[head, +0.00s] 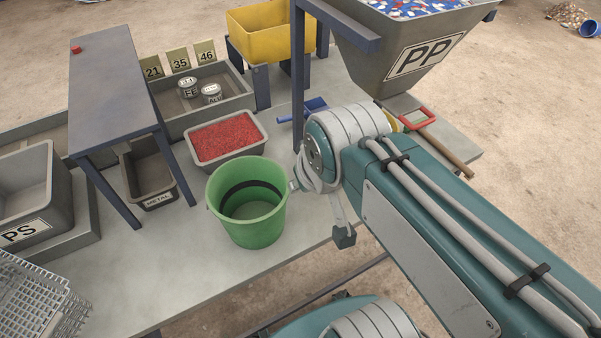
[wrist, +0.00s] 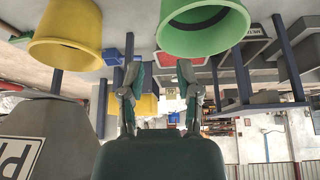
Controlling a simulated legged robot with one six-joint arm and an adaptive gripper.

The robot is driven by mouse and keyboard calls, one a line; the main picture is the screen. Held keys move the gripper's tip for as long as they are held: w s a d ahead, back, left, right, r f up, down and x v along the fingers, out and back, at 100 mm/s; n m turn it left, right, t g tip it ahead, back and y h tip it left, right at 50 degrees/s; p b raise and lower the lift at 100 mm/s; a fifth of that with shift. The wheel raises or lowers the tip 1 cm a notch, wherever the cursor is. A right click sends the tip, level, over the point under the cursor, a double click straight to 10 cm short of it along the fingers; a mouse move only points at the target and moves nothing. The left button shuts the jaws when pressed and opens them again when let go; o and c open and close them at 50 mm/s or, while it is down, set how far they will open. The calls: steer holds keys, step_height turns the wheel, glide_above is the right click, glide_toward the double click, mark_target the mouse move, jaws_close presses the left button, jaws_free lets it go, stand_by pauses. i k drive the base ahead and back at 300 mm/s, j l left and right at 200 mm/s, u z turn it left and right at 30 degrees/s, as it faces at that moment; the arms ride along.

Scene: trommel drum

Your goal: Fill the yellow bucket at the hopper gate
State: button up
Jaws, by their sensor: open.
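The yellow bucket (wrist: 66,38) shows upside down at the upper left of the wrist view. In the head view only a sliver of yellow (head: 397,124) shows behind my arm, under the hopper. The grey hopper (head: 400,48) is marked PP and holds blue, white and red flakes. A red-framed piece with a wooden handle (head: 445,148) is below it; I cannot tell whether it is the gate. My gripper (wrist: 159,72) is open and empty, with the yellow bucket left of its fingers in the wrist view. In the head view my wrist hides most of it.
A green bucket (head: 246,225) stands on the table left of my wrist. Behind it are a tray of red granules (head: 228,141), a METAL bin (head: 150,181) and a blue scoop (head: 315,105). A yellow trough (head: 258,45) is at the back. The table front is partly clear.

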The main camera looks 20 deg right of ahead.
mark_target(403, 104)
steer(key=k+l+z, duration=0.2)
steer(key=z, duration=0.25)
steer(key=k+l+z, duration=0.1)
steer(key=l+z, duration=0.3)
steer(key=j, duration=0.1)
